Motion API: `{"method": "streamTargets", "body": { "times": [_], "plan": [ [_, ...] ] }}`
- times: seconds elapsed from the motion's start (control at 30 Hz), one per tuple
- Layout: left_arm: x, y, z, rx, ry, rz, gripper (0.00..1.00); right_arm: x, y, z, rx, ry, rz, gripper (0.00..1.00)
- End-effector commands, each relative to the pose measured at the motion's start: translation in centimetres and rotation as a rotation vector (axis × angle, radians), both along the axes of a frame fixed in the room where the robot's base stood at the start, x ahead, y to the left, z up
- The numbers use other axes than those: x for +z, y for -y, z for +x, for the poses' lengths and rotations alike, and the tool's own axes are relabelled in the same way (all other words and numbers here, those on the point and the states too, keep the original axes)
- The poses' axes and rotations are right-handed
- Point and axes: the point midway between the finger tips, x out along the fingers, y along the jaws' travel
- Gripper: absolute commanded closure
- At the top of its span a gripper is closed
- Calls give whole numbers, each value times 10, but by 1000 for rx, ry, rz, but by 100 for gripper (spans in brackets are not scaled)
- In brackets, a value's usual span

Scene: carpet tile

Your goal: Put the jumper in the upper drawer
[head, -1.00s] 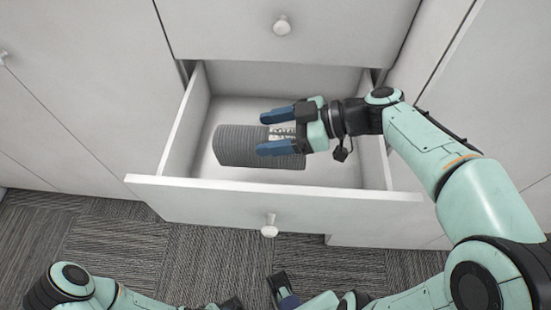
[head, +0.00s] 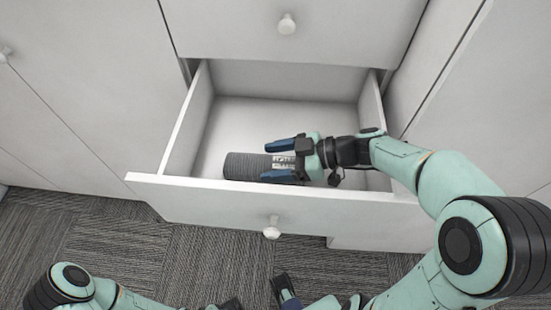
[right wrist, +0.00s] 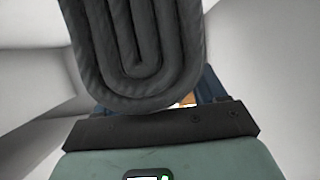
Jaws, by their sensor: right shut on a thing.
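The jumper (head: 243,167) is a dark grey, ribbed, folded bundle with a pale printed patch, inside the open drawer (head: 240,112), towards its front. My right gripper (head: 270,161) is shut on it, with one blue finger on either side. The jumper's folded end (right wrist: 140,60) fills the upper middle of the right wrist view and hides most of the fingers. I cannot tell whether the jumper touches the drawer floor. My left gripper (head: 284,291) is low in the head view, outside the drawer; its jaws are not clear.
A closed white front with a round knob (head: 287,24) is above the open drawer. The open drawer's front has its own knob (head: 272,228). The drawer floor behind the jumper is bare. White cabinet fronts stand on both sides, and grey carpet (head: 190,250) lies below.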

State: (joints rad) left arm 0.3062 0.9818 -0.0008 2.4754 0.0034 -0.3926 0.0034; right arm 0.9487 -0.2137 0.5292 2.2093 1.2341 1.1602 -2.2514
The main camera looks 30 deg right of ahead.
Motion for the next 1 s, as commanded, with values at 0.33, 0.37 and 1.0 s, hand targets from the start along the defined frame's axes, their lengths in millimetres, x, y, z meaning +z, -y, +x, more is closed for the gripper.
{"method": "streamTargets", "body": {
  "times": [0.33, 0.37, 1.0],
  "plan": [
    [-3, 0, 1, 2, 5, 1, 57, -2, 0, 0, 0, 1, 0, 4],
    [-3, 0, 1, 2, 5, 1, 57, -2, 0, 0, 0, 1, 0, 4],
    [0, 0, 0, 0, 0, 0, 57, 25, 51, -31, 0, 1, -2, 4]
  ]
}}
